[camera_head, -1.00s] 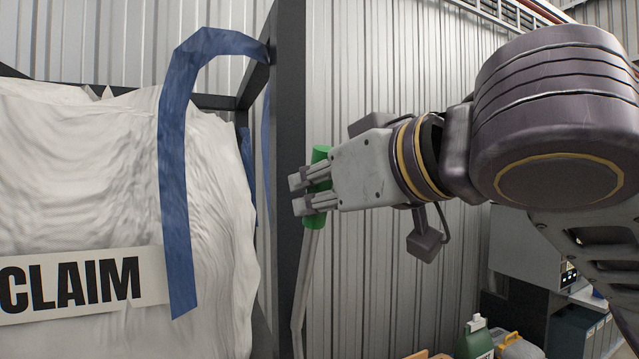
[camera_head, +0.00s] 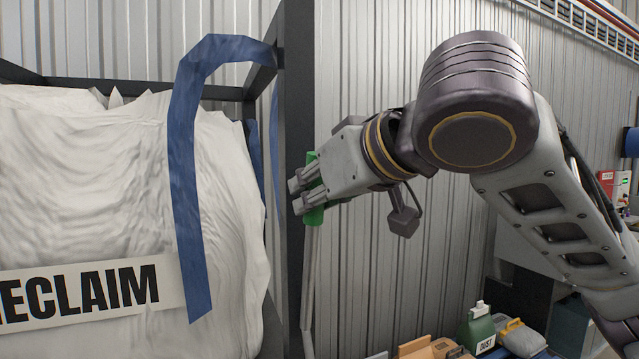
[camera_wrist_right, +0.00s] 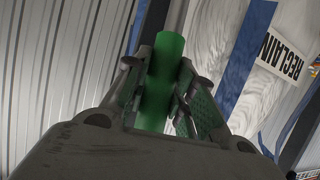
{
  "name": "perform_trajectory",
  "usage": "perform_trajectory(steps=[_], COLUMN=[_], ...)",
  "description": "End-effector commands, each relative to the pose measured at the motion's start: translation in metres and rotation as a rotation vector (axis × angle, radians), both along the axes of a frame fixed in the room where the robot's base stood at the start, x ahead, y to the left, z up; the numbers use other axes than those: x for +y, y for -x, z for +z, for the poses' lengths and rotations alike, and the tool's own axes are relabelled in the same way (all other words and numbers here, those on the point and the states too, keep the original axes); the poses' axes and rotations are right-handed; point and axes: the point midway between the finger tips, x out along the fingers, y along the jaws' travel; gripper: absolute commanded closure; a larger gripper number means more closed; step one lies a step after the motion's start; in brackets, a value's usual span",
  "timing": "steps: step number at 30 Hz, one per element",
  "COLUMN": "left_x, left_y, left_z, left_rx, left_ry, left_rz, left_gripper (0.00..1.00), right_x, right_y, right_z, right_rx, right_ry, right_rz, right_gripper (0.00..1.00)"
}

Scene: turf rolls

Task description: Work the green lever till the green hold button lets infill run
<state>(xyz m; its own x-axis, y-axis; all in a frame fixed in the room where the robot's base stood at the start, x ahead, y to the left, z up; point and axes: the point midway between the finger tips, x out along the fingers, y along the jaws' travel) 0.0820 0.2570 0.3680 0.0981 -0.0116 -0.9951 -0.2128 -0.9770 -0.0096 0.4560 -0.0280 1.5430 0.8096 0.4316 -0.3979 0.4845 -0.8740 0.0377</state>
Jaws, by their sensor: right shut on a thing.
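The green lever grip (camera_head: 314,213) tops a pale rod (camera_head: 308,280) beside a dark upright post. My right gripper (camera_head: 304,192) is shut around the grip, fingers on both sides of it. In the right wrist view the green grip (camera_wrist_right: 160,85) stands between the two fingers of my right gripper (camera_wrist_right: 163,92). The lever's lower end is out of the head view. I cannot see a green hold button. My left gripper is in neither view.
A white bulk bag (camera_head: 90,190) with a RECLAIM label and blue strap (camera_head: 184,180) hangs left of the dark post (camera_head: 294,120). A corrugated wall (camera_head: 370,60) stands behind. A green jug (camera_head: 477,328) and boxes (camera_head: 430,348) sit low at right.

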Motion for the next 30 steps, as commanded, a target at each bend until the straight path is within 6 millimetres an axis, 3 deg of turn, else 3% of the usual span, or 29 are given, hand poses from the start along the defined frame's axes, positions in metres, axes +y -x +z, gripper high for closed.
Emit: perform_trajectory(steps=[12, 24, 25, 30], left_x=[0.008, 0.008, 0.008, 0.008], left_y=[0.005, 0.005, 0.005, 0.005], left_z=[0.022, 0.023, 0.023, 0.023], left_rx=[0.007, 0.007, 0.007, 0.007], left_ry=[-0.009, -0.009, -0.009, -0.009], left_rz=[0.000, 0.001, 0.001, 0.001], left_gripper=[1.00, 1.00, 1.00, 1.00], right_x=[0.005, 0.006, 0.006, 0.006], right_y=[-0.017, -0.019, -0.019, -0.019], right_z=[0.006, 0.004, 0.004, 0.004], right_rx=[0.067, 0.076, 0.076, 0.076], right_ry=[0.021, 0.025, 0.024, 0.024], right_rz=[-0.001, -0.001, 0.000, 0.000], right_gripper=[1.00, 1.00, 0.73, 0.52])
